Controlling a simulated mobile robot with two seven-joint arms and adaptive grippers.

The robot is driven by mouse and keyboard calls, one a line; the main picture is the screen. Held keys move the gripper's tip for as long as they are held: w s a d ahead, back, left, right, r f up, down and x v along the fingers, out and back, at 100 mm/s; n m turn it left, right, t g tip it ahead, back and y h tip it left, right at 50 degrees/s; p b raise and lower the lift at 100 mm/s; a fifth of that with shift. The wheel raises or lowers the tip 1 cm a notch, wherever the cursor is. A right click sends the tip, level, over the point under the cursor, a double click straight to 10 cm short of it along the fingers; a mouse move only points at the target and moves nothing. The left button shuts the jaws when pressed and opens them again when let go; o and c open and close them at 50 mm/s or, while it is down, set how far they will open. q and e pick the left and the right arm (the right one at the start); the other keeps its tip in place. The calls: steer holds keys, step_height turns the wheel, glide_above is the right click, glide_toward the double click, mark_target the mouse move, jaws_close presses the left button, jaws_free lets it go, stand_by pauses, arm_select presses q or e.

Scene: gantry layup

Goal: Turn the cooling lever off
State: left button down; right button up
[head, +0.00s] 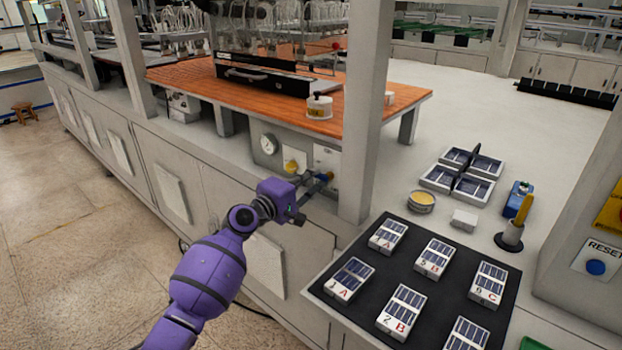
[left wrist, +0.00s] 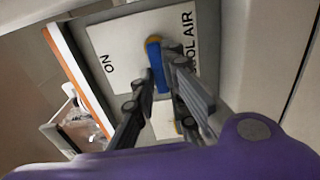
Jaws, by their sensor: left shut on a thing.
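The cooling lever has a blue handle (left wrist: 155,66) and a brassy yellow end, set on a white plate (left wrist: 115,50) that reads "ON" and partly "OL AIR". My left gripper (left wrist: 165,75) is shut on the handle, with one finger on each side of it. In the head view my left gripper (head: 316,186) reaches the plate (head: 326,155) below the orange worktop, and a bit of the blue handle shows at its fingertips. The fingers hide part of the handle and plate. My right gripper is not in view.
A round gauge (head: 268,144) and a yellow knob (head: 292,167) sit left of the plate. A grey post (head: 361,120) rises close to its right. A black mat (head: 398,275) with several labelled solar-cell blocks lies at lower right.

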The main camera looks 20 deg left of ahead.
arm_select(q)
steer(key=c, duration=1.8)
jaws_free()
steer(key=shift+o, duration=0.2)
steer(key=v, duration=1.2)
